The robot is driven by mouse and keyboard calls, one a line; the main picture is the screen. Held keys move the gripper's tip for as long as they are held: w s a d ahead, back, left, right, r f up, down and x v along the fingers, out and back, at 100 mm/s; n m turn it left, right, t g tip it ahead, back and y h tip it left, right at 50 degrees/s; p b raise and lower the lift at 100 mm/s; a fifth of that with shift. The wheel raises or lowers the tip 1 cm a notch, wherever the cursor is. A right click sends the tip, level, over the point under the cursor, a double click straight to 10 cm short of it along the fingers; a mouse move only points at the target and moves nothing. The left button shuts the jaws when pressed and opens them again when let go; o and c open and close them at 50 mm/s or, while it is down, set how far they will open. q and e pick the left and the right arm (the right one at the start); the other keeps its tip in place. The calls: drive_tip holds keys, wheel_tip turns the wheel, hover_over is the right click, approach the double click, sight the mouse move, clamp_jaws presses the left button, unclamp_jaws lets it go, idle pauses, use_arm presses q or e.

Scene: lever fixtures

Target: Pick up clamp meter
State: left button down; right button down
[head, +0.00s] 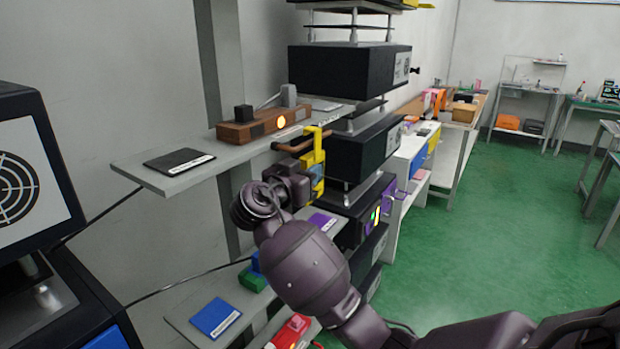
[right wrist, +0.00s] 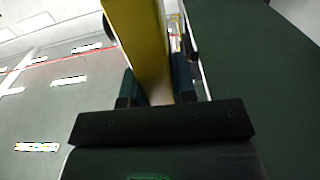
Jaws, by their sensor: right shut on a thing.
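The clamp meter (head: 317,162) is yellow with a blue-grey face and an open hook-like jaw at its top. In the right wrist view the yellow body of the clamp meter (right wrist: 140,45) runs up between the two fingers of my right gripper (right wrist: 160,90). Whether it touches the shelf is hard to tell. My left gripper is not in view.
The upper grey shelf (head: 150,178) holds a wooden block with a lit yellow button (head: 250,128) and a flat black plate (head: 178,161). Stacked black units (head: 345,68) stand just behind. A monitor (head: 25,170) is at far left. Green floor (head: 500,220) is open to the right.

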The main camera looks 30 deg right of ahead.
drive_tip(key=b+v, duration=0.2)
drive_tip(key=v, duration=1.5)
wheel_tip(320, 180, down, 11)
drive_tip(key=w+d+n+t+y, duration=0.1)
drive_tip(key=d+n+t+y, duration=0.2)
drive_tip(key=n+t+y, duration=0.4)
drive_tip(key=s+a+f+n+t+y, duration=0.2)
drive_tip(key=s+f+n+t+y, duration=0.2)
drive_tip(key=s+f+n+y, duration=0.2)
drive_tip(key=f+y, duration=0.2)
drive_tip(key=y, duration=0.1)
drive_tip(key=shift+s+a+n+y, duration=0.3)
drive_tip(key=shift+s+a, duration=0.05)
drive_tip(key=shift+s, duration=0.05)
